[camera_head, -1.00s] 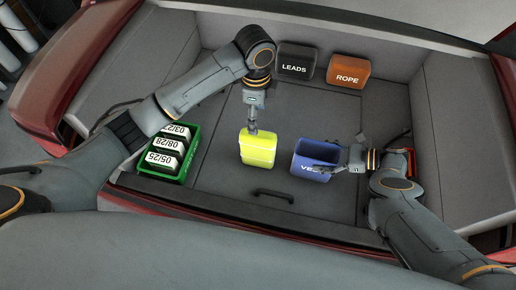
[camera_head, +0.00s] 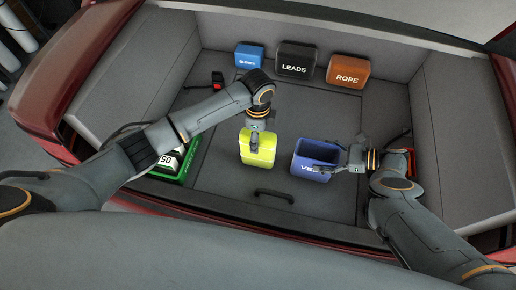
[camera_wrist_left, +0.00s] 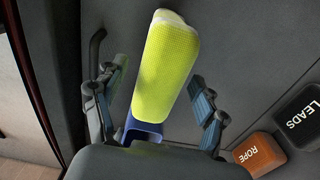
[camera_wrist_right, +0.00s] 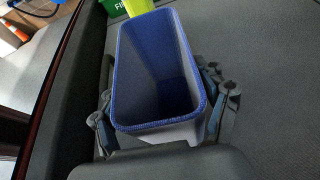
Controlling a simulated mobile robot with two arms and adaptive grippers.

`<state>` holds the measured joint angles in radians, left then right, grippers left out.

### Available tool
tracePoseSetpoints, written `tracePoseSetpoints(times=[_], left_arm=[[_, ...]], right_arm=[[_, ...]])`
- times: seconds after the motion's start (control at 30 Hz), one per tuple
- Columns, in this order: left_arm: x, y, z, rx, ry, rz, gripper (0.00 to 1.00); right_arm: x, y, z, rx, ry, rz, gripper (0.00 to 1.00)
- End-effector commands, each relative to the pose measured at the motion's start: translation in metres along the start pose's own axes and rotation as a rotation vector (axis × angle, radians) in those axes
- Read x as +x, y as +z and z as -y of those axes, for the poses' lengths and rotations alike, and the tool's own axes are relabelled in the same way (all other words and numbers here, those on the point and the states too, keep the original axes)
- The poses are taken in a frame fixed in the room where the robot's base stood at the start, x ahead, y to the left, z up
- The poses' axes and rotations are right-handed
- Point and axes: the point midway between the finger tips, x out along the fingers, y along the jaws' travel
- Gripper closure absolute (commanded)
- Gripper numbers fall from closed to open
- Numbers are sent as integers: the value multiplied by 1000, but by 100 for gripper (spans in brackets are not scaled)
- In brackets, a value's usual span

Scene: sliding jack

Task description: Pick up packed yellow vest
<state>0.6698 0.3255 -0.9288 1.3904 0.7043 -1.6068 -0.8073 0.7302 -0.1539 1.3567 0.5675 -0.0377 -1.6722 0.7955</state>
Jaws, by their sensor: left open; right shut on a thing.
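The packed yellow vest (camera_head: 258,149) is a bright yellow-green bundle on the grey trunk floor, left of the blue bin. It fills the middle of the left wrist view (camera_wrist_left: 165,72). My left gripper (camera_wrist_left: 155,100) is open, with one finger on each side of the vest; contact cannot be told. The blue bin (camera_head: 314,170), with lettering partly hidden on its front, looks empty inside in the right wrist view. My right gripper (camera_head: 345,166) is shut on the blue bin, also seen in the right wrist view (camera_wrist_right: 165,110).
A green crate (camera_head: 184,165) with white labelled packs stands at the left, partly behind my left arm. Blue (camera_head: 249,56), black LEADS (camera_head: 296,59) and orange ROPE (camera_head: 348,71) boxes line the back. A floor handle (camera_head: 274,196) lies in front of the vest.

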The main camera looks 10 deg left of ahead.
Motion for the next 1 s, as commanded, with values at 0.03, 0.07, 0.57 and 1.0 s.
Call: tracePoseSetpoints(times=[0.03, 0.07, 0.57, 1.0], left_arm=[[0, 0, 0, 0, 0, 0, 28], [0, 0, 0, 1, 0, 0, 28], [0, 0, 0, 0, 0, -1, 100], [-28, -1, 1, 2, -6, -3, 100]], right_arm=[[0, -1, 0, 1, 1, -1, 68], [0, -1, 0, 1, 1, -1, 68], [1, -1, -1, 1, 1, -1, 69], [1, 0, -1, 1, 1, 0, 69]])
